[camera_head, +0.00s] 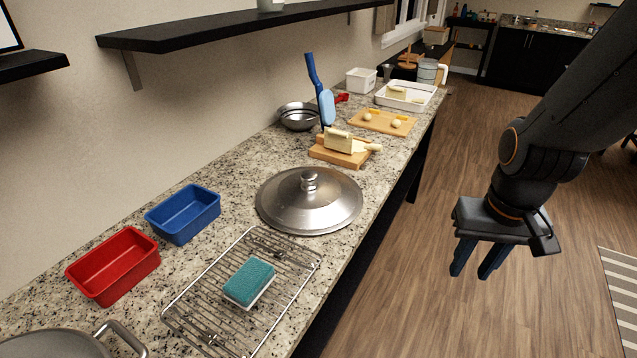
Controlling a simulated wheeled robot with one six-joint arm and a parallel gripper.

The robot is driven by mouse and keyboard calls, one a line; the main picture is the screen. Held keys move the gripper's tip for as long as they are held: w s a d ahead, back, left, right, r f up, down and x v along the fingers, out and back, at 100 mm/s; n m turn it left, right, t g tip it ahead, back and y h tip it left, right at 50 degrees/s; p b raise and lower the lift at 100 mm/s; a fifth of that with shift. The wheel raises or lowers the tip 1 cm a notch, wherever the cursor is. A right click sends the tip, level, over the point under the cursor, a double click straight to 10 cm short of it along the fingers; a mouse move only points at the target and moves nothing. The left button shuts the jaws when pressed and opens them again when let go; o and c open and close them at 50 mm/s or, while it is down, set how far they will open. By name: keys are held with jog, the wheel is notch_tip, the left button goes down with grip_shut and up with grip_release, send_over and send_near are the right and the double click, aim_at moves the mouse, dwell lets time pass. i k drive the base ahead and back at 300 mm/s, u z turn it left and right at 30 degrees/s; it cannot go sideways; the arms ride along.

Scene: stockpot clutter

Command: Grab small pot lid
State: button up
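A round silver metal pot lid (290,207) with a small knob on top lies on the granite counter, near the middle of the view. It is the only lid I can clearly make out as a whole. My gripper (477,272) hangs over the wooden floor, to the right of the counter and apart from the lid. Its two dark blue fingers point down with a gap between them, and nothing is between them.
A wire rack (200,305) with a teal sponge (249,281) lies in front of the lid. Blue (183,214) and red (113,266) bins stand left. Behind are a cutting board (335,154) with food and a metal bowl (298,117). A dark shelf (240,30) overhangs the counter.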

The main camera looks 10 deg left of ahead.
aim_at(309, 200)
jog(key=u, duration=0.45)
jog(key=i, duration=0.9)
jog(key=u, duration=0.8)
